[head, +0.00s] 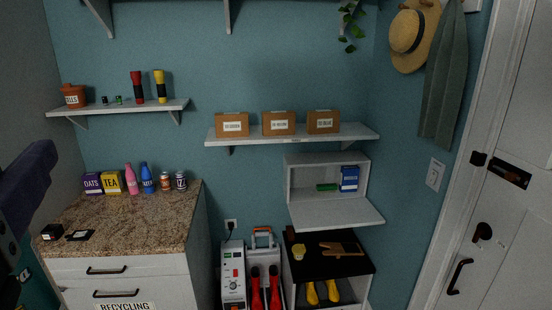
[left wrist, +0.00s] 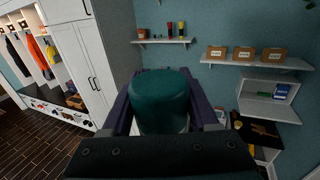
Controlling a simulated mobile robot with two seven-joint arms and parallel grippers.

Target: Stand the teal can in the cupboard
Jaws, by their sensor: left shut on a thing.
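The teal can (left wrist: 161,98) is held between the purple fingers of my left gripper (left wrist: 163,108), with its rounded top toward the camera. Inside are a blue box (head: 349,178) at the right and a low green thing (head: 326,187). The can is well left of the cupboard. My right gripper is not in view.
A shelf (head: 300,138) with three cardboard boxes hangs above the cupboard. Below it is a black-topped shoe unit (head: 350,264). A granite counter (head: 135,218) at the left bears cans, bottles and boxes along its back. The left part of the cupboard floor looks free.

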